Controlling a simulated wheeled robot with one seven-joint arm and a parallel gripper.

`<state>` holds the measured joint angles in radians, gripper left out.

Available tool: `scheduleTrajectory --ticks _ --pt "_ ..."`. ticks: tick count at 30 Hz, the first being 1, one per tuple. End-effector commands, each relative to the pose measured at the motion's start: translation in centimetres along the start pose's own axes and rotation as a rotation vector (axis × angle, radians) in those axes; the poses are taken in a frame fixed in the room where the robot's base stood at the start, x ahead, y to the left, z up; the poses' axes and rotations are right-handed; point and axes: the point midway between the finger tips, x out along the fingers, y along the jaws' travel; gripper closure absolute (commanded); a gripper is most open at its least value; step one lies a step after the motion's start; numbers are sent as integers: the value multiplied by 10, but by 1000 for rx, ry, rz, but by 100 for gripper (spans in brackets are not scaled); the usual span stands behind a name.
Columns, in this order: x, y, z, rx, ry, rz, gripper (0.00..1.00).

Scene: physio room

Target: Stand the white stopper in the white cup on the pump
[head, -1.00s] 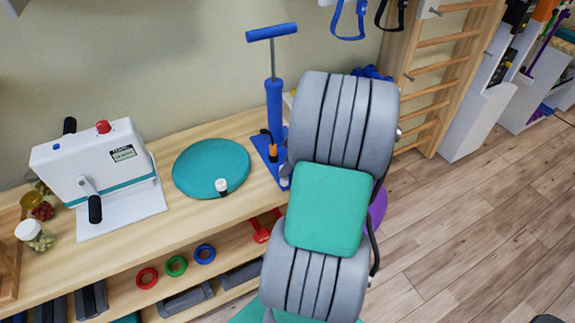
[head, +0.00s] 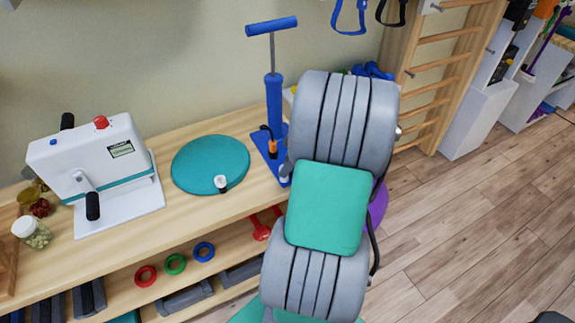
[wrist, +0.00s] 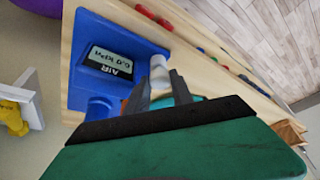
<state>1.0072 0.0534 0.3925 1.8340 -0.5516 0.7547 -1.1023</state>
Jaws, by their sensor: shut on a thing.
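The blue pump (head: 273,105) stands upright on the bench, its flat base partly behind my arm. In the wrist view the pump base (wrist: 92,28) shows a grey AIR display. My gripper (wrist: 161,75) is at the edge of that base, its two dark fingers closed around a small white piece, which I take as the white stopper (wrist: 160,80). White also shows just beyond the fingertips, at the base edge, likely the white cup (wrist: 157,62); the two overlap, so I cannot tell whether they touch. In the head view my arm hides the gripper.
Coloured rings and red dumbbells are on the shelf below.

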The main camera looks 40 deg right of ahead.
Motion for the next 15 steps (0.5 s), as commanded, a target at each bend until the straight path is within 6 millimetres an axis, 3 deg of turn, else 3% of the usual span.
scheduleTrajectory --ticks 14,15 --pt "7 0 3 0 0 0 100" --pt "6 0 3 0 0 0 71"
